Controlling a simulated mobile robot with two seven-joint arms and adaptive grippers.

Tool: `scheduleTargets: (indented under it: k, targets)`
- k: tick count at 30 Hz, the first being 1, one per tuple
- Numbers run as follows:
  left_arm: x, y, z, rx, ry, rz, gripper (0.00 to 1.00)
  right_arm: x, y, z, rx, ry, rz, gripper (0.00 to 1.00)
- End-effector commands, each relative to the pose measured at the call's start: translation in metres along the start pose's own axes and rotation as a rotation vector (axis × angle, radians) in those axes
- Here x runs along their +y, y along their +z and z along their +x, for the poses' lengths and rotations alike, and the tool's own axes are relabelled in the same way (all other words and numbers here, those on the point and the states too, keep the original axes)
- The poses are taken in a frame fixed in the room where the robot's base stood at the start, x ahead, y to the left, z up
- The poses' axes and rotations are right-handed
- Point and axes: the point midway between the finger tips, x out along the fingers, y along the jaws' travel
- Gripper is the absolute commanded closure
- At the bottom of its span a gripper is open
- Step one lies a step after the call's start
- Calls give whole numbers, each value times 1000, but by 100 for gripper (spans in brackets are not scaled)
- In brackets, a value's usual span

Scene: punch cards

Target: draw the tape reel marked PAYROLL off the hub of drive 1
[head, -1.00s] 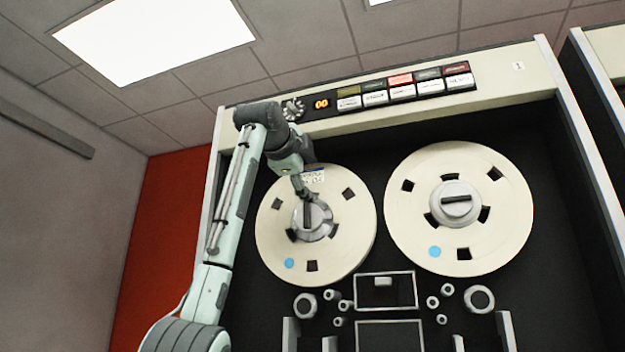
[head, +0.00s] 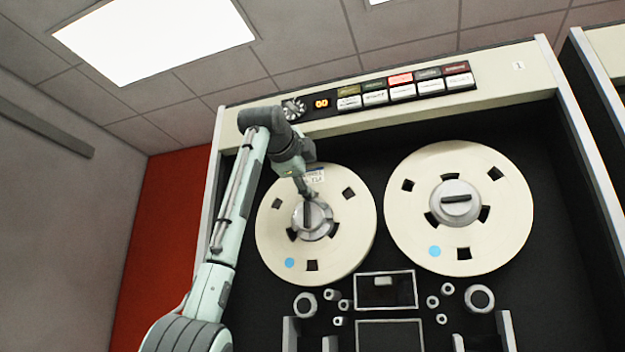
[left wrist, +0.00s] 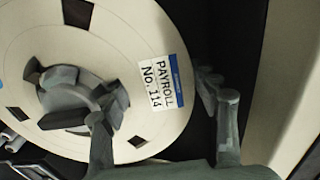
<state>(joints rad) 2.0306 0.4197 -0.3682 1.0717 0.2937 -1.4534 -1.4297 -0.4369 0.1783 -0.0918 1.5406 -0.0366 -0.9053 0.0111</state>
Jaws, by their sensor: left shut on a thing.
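The PAYROLL reel (head: 338,250) is a cream disc on the left hub of drive 1. My left gripper (head: 308,188) is at the reel's upper part, between label and hub. In the left wrist view, one finger is over the face near the hub and the other beyond the rim. It is shut on the reel, though the contact itself is hard to see. My right gripper is not in view.
A second cream reel (head: 405,225) with a blue dot sits on the right hub. A button panel (head: 405,88) with an orange display runs above. Rollers and guides (head: 340,305) lie below the reels. The drive's pale side edge is close left of my arm.

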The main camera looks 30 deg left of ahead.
Motion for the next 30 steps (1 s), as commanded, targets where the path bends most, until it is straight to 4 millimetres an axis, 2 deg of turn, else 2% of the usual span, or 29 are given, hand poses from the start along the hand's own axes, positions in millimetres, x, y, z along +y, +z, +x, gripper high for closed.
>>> scheduleTargets:
  k: [30]
  targets:
    - [-5, 0, -7, 1, -8, -1, 91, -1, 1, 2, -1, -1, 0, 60]
